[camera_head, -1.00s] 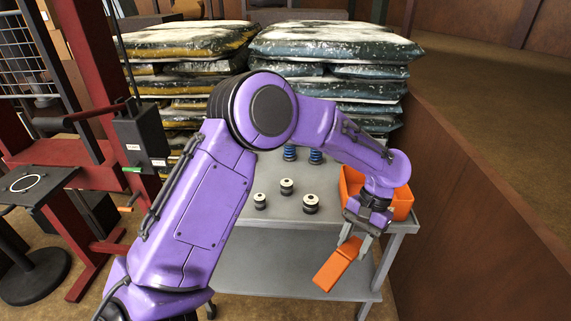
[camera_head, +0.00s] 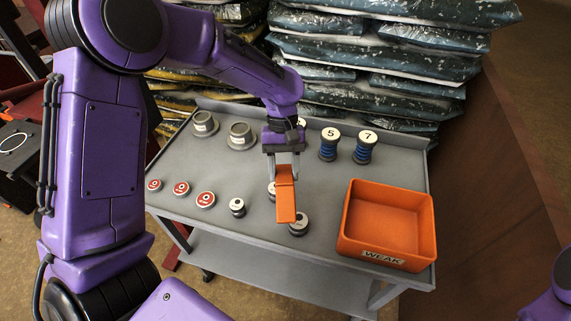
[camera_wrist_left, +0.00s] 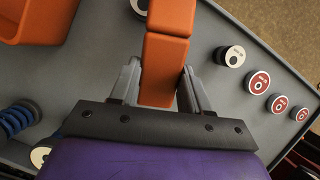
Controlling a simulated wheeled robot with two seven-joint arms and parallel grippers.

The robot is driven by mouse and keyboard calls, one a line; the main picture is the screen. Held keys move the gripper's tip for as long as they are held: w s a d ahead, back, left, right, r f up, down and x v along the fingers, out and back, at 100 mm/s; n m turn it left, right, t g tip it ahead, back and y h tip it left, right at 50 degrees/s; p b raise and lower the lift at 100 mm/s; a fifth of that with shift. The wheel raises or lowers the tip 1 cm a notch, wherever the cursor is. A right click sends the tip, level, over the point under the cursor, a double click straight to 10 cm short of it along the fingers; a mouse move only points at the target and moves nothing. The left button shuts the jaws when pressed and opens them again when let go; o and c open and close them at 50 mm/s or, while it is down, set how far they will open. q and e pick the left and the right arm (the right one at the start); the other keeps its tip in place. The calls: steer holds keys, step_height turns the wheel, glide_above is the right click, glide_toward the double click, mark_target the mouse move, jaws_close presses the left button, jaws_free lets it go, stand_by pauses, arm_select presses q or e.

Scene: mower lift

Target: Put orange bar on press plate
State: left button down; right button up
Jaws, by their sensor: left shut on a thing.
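The orange bar (camera_head: 286,196) hangs from my left gripper (camera_head: 284,170) in the head view, above the grey cart top. My left gripper is shut on the bar near its upper end. In the left wrist view the bar (camera_wrist_left: 165,60) sits between the two fingers (camera_wrist_left: 160,88) and runs up past the frame's top edge. I cannot make out the press plate; part of a dark red frame shows at the left edge of the head view. My right gripper is not in view; a small purple part shows at the lower right corner.
The grey cart (camera_head: 215,226) carries an orange bin (camera_head: 386,259) labelled WEAK, blue springs (camera_head: 329,147), grey cups (camera_head: 241,137), red-topped discs (camera_head: 181,189) and small black-and-white mounts (camera_head: 237,207). Stacked bags (camera_head: 390,45) stand behind. A brown wall is at right.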

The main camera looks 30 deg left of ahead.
arm_select(q)
steer(key=s+a+r+n+t+h+p, duration=0.2)
steer(key=s+a+r+n+t, duration=0.35)
steer(key=a+n, duration=0.6)
steer(key=w+f+n, duration=0.1)
steer(key=w+f, duration=0.2)
steer(key=w, duration=0.1)
steer(key=w+d+f+p, duration=0.1)
steer(key=w+f, duration=0.2)
steer(key=w, duration=0.2)
steer(key=w+d+f+n+p, duration=0.1)
steer(key=w+f, duration=0.2)
steer(key=w, duration=0.1)
steer(key=shift+w+f+n, duration=0.3)
steer(key=shift+f+n, duration=0.05)
steer(key=shift+w+f, duration=0.25)
steer(key=shift+f, duration=0.05)
step_height(320, 180, down, 3)
steer(key=shift+w+f+p, duration=0.1)
steer(key=shift+p, duration=0.4)
steer(key=shift+a+f, duration=0.1)
steer(key=shift+f, duration=0.05)
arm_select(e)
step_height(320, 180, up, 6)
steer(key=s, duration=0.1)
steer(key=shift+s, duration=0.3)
arm_select(q)
steer(key=shift+f, duration=0.2)
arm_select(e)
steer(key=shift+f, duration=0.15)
